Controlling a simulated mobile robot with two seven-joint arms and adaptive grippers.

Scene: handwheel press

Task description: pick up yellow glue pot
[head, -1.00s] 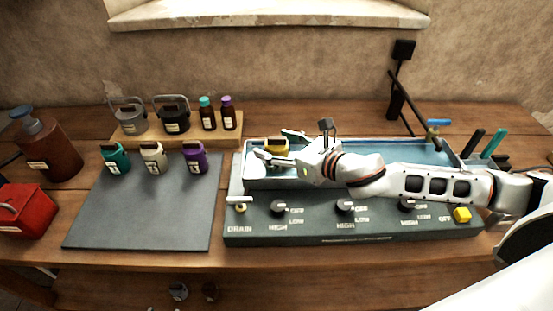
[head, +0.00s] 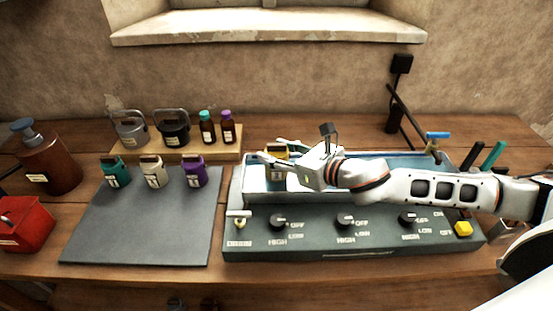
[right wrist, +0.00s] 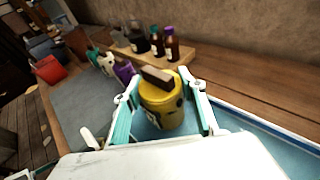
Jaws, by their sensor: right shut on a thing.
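The yellow glue pot (right wrist: 162,104) has a brown block on its lid and sits between the two fingers of my right gripper (right wrist: 163,112) in the right wrist view. In the head view the pot (head: 276,171) shows at the left end of the blue-lined basin (head: 400,160), partly hidden by my right gripper (head: 280,150). The right gripper is shut on the pot, a finger on either side of it. The pot looks upright; its base is partly hidden, so I cannot tell how high it is. My left gripper is not in view.
Teal, cream and purple pots (head: 194,172) stand on a dark mat (head: 140,225). A red box (head: 22,224) and brown pump bottle (head: 48,160) stand left. The mat's front is clear.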

